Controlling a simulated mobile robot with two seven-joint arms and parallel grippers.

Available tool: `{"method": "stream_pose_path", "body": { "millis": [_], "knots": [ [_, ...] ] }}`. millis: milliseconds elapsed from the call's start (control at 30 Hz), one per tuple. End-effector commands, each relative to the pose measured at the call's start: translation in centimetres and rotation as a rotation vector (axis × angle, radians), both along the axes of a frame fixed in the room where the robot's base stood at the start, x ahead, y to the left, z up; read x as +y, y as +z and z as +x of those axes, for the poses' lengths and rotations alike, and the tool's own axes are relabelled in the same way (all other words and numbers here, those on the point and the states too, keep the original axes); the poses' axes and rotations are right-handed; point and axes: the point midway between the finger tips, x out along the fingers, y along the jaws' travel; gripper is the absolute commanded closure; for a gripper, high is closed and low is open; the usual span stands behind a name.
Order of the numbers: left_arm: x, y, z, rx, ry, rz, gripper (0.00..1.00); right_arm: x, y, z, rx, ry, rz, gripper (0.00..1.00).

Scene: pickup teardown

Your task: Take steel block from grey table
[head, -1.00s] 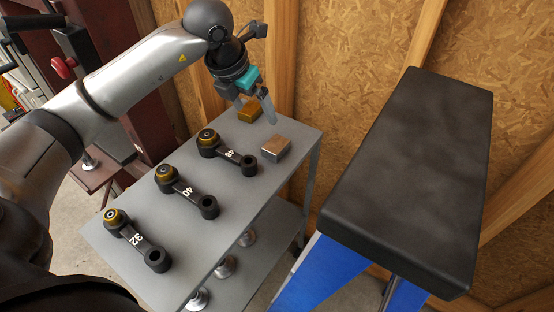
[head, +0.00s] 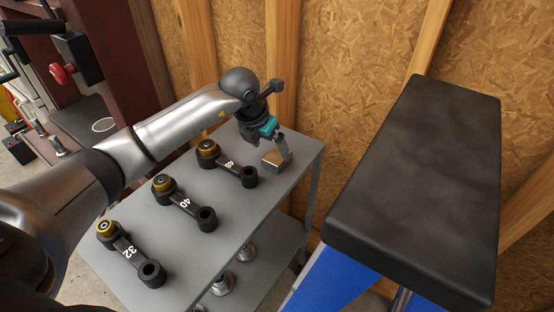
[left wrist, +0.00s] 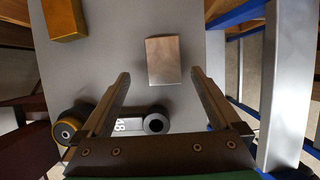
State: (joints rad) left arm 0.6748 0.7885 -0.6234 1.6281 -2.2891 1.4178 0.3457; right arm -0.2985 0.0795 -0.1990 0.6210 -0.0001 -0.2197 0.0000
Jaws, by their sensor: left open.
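The steel block (head: 272,163) is a small silvery box on the far right end of the grey table (head: 230,211). In the left wrist view the steel block (left wrist: 163,60) lies ahead of the fingertips, roughly between their lines. My left gripper (head: 281,151) is right at the block in the head view, partly covering it. It is open and empty, its two fingers (left wrist: 160,75) spread apart in the left wrist view. I cannot tell how high the fingertips are above the table. My right gripper is not in view.
Black links marked 32 (head: 131,252), 40 (head: 185,203) and 48 (head: 228,164) with brass-coloured ends lie along the table. A brass block (left wrist: 64,18) lies beyond the steel block. A black padded bench (head: 420,180) stands to the right, with a gap between.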

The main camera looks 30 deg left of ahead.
Motion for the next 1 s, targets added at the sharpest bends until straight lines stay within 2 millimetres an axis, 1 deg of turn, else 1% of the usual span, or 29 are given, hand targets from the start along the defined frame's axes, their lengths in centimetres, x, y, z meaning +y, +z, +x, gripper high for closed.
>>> {"method": "stream_pose_path", "body": {
  "millis": [33,133,200,300,400,600,1000],
  "knots": [
    [-0.4,-0.7,0.4,0.001,-0.001,-0.003,0.03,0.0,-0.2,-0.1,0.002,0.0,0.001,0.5],
    [-0.9,-1.8,1.2,0.002,0.0,-0.003,0.03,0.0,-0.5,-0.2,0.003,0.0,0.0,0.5],
    [-0.8,-2.7,1.5,0.002,0.0,-0.002,0.03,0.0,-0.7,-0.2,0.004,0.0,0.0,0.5],
    [-0.8,-3.4,1.9,0.002,0.0,-0.001,0.03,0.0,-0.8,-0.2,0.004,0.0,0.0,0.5],
    [-0.8,-3.7,2.0,0.001,0.0,0.0,0.03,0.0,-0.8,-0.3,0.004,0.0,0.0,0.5],
    [-0.8,-3.7,2.0,0.0,-0.001,0.0,0.03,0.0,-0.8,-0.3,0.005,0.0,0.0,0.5],
    [-0.8,-3.6,2.0,0.0,0.0,0.0,0.47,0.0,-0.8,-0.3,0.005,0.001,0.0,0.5]
  ]
}}
